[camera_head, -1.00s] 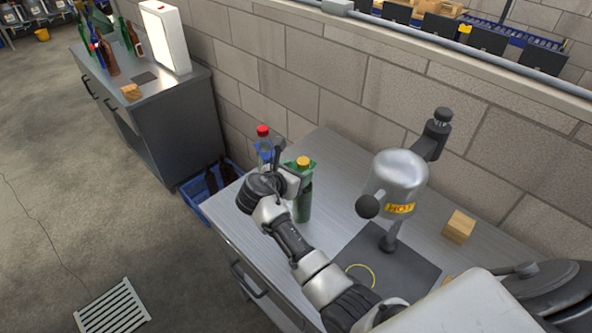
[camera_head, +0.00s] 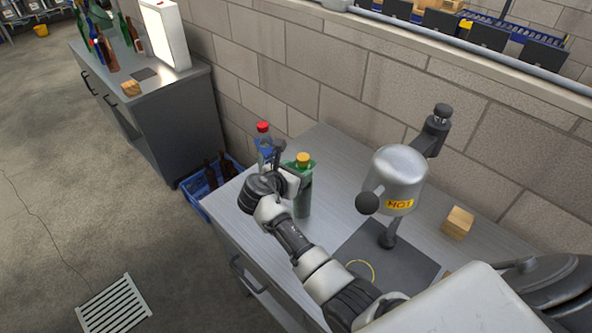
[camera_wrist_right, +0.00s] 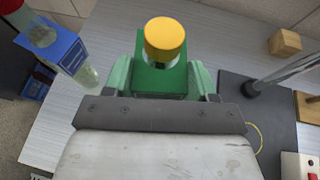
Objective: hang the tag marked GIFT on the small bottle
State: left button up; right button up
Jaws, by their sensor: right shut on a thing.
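A dark green bottle (camera_head: 303,204) with a yellow cap (camera_head: 303,158) stands upright on the steel bench. My right gripper (camera_head: 285,178) is at its neck and shut on a green tag (camera_wrist_right: 160,80). In the right wrist view the tag lies between the fingers, around or against the neck just below the yellow cap; which, I cannot tell. No marking on it is readable. A clear bottle (camera_wrist_right: 88,76) with a red cap (camera_head: 263,127) stands behind to the left, with a blue tag (camera_wrist_right: 66,52) around its neck. My left gripper is not in view.
A metal dome device marked HOT (camera_head: 398,180) stands on a dark mat (camera_head: 410,262) to the right. A yellow ring lies on the mat. A wooden block (camera_head: 457,222) is farther right. A blue crate (camera_head: 198,188) with bottles sits on the floor left of the bench.

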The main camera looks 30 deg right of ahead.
jog(key=o, duration=0.7)
jog(key=shift+a+r, duration=0.1)
dwell(0.5)
jog(key=p+v, duration=0.3)
jog(key=v, duration=0.5)
dwell(1.2)
jog(key=shift+s, duration=0.1)
dwell(0.5)
